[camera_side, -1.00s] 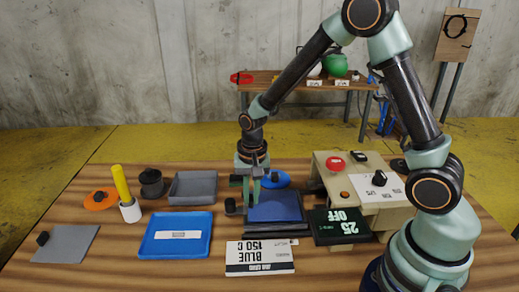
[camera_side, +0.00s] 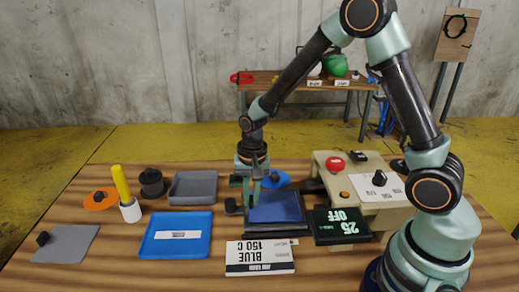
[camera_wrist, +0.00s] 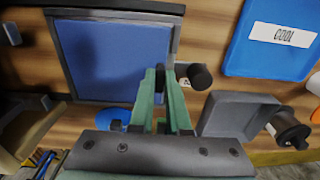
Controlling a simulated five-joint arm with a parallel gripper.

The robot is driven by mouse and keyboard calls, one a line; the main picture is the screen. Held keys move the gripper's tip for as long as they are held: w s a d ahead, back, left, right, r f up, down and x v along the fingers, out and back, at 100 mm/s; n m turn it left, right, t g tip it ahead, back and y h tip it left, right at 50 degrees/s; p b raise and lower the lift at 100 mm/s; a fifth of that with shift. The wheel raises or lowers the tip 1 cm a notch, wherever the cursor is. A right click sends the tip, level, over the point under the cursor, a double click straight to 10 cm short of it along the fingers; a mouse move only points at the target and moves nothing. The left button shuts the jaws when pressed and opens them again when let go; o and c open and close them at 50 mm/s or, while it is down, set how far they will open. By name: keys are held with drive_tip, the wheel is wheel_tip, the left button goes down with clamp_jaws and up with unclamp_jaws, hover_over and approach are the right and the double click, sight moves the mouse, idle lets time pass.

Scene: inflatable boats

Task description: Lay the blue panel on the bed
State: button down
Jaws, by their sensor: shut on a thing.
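The blue panel (camera_side: 276,207) lies flat over the dark square bed (camera_side: 278,227) at the table's middle. In the wrist view the blue panel (camera_wrist: 105,50) sits inside the bed's dark rim (camera_wrist: 120,12). Whether it touches the bed's surface everywhere is hard to tell. My gripper (camera_side: 256,186) is over the panel's edge, its fingers pointing down. In the wrist view my gripper (camera_wrist: 160,76) is closed around a small dark piece at that edge, apparently the panel's handle.
A control box (camera_side: 336,172) and a display reading "25 OFF" (camera_side: 338,226) stand close on the right. A "BLUE 150 C" sign (camera_side: 260,257) is in front. A blue "COOL" tray (camera_side: 176,247), a grey tray (camera_side: 193,188) and a grey panel (camera_side: 66,245) lie left.

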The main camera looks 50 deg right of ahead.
sight(266, 212)
drive_tip(key=shift+f, duration=0.1)
drive_tip(key=shift+c, duration=1.7)
unclamp_jaws()
drive_tip(key=shift+r, duration=4.05)
drive_tip(key=shift+r, duration=0.1)
drive_tip(key=s+d+r+n+t, duration=0.2)
drive_tip(key=s+r+n+t, duration=0.3)
drive_tip(key=s+r+n, duration=0.4)
drive_tip(key=v, duration=0.4)
drive_tip(key=shift+s, duration=0.3)
